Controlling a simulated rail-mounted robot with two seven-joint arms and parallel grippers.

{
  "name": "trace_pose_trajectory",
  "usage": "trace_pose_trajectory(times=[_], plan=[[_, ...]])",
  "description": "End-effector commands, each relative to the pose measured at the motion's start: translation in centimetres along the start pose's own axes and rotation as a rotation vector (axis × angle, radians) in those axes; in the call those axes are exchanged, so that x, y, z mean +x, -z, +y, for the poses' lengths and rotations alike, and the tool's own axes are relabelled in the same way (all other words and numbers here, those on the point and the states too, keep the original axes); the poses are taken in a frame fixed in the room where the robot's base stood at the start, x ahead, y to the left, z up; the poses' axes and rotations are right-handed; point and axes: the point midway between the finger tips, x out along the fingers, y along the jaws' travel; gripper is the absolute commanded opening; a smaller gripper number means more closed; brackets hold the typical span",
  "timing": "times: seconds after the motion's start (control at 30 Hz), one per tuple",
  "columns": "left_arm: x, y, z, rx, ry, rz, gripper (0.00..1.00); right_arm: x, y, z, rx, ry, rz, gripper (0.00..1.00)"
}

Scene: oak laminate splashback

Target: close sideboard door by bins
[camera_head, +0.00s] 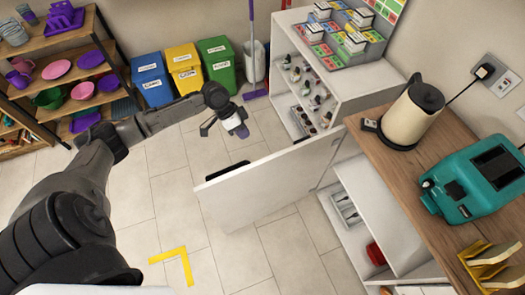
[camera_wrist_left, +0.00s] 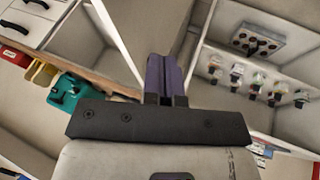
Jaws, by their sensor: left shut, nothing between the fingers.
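The white sideboard door (camera_head: 270,185) stands wide open, jutting left from the wooden-topped sideboard into the room. A dark handle (camera_head: 234,169) shows near its free end. My left gripper (camera_head: 241,131) is shut and empty, with purple fingertips, in front of the bins and beyond the door's free end; a gap shows between them. Its fingers (camera_wrist_left: 166,78) are together in the left wrist view. The blue bin (camera_head: 151,79), yellow bin (camera_head: 184,69) and green bin (camera_head: 218,63) stand by the back wall. My right gripper is out of view.
The open sideboard holds a red item (camera_head: 375,254) inside. A kettle (camera_head: 412,110) and teal toaster (camera_head: 478,182) stand on its top. A white open-fronted unit (camera_head: 290,45) is behind the door. A shelf of dishes (camera_head: 72,48) stands left. The tiled floor between is mostly clear.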

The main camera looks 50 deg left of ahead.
Motion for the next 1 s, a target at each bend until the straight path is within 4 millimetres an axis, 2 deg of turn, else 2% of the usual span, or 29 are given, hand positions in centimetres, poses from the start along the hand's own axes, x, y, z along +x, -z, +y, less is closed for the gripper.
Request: trace_pose_trajectory(times=[0.2,0.33,0.47,0.83,1.0], plan=[[-1.7,0.6,-1.3,-0.065,-0.082,0.072,0.0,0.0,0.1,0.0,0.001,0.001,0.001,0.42],[-1.2,0.8,-1.5,-0.077,-0.099,0.088,0.0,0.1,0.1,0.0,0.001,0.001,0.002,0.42],[0.6,1.0,-1.2,-0.078,-0.104,0.091,0.0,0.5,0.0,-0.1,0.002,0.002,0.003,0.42],[7.4,1.6,-0.6,-0.079,-0.102,0.09,0.0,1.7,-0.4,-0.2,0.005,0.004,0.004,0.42],[8.5,1.9,1.1,-0.075,-0.101,0.088,0.0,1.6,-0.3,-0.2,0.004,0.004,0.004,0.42]])
